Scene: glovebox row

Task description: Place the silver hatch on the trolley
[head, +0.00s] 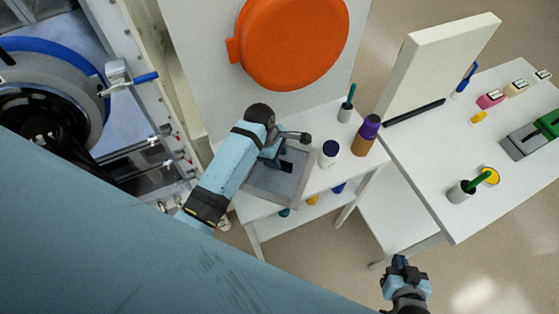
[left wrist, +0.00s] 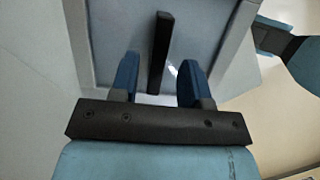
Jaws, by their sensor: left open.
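The silver hatch (head: 270,188) is a flat grey square panel with a black bar handle. It lies on the top of the white trolley (head: 318,183), at its left end. In the left wrist view the hatch (left wrist: 205,28) fills the upper middle, with its handle (left wrist: 160,50) standing between the fingers. My left gripper (head: 283,155) is over the hatch in the head view. It is open, its blue fingers (left wrist: 157,82) on either side of the handle with gaps. My right gripper (head: 400,263) is at the lower right, away from the trolley; its jaws are too small to judge.
A white bottle (head: 329,153), a purple-capped brown bottle (head: 366,135) and a pen cup (head: 346,111) stand on the trolley right of the hatch. An orange round cover (head: 293,40) is behind. A white table (head: 440,150) with several small items is at right.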

